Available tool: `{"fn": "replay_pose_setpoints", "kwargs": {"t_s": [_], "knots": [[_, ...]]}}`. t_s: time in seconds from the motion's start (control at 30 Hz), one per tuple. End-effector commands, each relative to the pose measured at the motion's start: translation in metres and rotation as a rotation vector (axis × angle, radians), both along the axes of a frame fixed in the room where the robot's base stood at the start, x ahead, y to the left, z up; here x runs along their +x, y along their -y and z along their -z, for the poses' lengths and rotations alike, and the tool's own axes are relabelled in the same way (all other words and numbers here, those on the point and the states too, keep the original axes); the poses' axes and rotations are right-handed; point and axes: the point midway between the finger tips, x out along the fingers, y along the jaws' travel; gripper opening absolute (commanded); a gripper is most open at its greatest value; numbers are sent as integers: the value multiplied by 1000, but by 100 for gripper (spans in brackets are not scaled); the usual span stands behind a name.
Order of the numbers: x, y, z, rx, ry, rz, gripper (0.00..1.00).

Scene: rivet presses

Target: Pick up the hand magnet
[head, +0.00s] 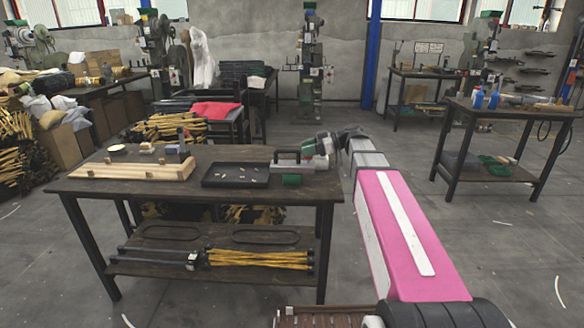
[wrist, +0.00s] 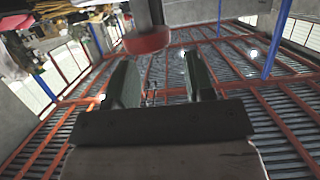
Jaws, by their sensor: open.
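In the wrist view a red disc on a grey shaft, which looks like the hand magnet (wrist: 147,42), hangs in from the top edge. It shows just past my fingertips, nearer the left finger. I cannot pick it out surely in the head view. My gripper (head: 284,168) is low over the right end of the near table, beside the black tray. In the wrist view my gripper (wrist: 161,78) has its two dark green fingers well apart, with nothing held between them.
Another bench (head: 515,112) stands at the right. The floor between them is mostly clear.

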Motion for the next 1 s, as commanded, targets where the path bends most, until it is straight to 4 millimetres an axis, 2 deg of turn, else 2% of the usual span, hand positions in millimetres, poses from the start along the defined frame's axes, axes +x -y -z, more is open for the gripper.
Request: {"fn": "replay_pose_setpoints", "kwargs": {"t_s": [0.4,0.63,0.67,0.8,1.0], "knots": [[4,-45,14,0,0,-1,49],[4,-48,15,0,0,0,49],[4,-48,15,0,0,0,46],[4,-48,15,0,0,0,0],[4,-48,15,0,0,0,0]]}}
